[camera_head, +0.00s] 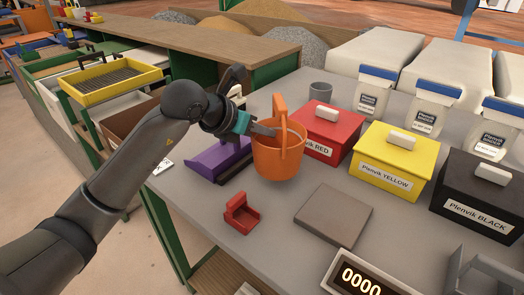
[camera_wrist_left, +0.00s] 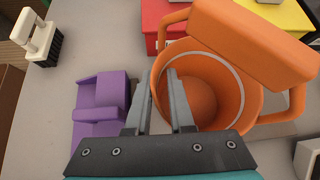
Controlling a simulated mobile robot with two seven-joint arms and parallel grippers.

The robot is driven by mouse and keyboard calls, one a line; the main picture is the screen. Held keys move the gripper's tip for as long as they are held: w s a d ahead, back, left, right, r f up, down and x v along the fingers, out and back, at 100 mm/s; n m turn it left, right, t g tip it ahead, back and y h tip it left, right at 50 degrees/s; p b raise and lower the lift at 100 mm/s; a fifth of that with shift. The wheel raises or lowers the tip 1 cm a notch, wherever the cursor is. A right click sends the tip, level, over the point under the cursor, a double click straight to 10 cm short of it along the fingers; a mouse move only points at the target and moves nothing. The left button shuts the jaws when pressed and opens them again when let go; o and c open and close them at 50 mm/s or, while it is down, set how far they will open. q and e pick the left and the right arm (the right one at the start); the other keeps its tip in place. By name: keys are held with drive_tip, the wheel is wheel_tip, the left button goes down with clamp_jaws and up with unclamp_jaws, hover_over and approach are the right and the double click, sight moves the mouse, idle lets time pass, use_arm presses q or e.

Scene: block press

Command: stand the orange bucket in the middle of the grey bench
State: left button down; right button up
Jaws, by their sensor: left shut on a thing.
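The orange bucket (camera_head: 278,160) is upright near the middle of the grey bench (camera_head: 262,216), with its broad handle raised above it. I cannot tell whether its base touches the bench. My left gripper (camera_head: 270,131) is shut on the bucket's left rim. In the left wrist view one finger of the gripper (camera_wrist_left: 178,78) is outside the bucket (camera_wrist_left: 245,85) and the other inside it. A smooth orange inner surface shows inside the bucket. My right gripper is not in view.
Left of the bucket is a purple dustpan-like piece (camera_head: 215,160). A red holder (camera_head: 241,214), a flat grey-brown plate (camera_head: 334,218) and a display reading 0000 (camera_head: 362,280) lie in front. Red (camera_head: 328,131), yellow (camera_head: 393,161) and black (camera_head: 478,197) boxes stand to the right.

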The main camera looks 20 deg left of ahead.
sight(262, 143)
use_arm(q)
drive_tip(key=shift+f+b, duration=0.55)
drive_tip(key=shift+f, duration=1.65)
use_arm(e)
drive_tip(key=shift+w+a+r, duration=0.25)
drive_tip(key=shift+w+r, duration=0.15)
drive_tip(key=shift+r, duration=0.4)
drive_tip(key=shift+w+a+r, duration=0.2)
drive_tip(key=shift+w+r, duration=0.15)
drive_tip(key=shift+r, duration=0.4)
use_arm(q)
drive_tip(key=shift+f, duration=0.1)
drive_tip(key=c, duration=1.2)
unclamp_jaws()
drive_tip(key=shift+f, duration=0.1)
drive_tip(key=shift+c, duration=0.2)
drive_tip(key=o, duration=0.5)
drive_tip(key=shift+c, duration=0.2)
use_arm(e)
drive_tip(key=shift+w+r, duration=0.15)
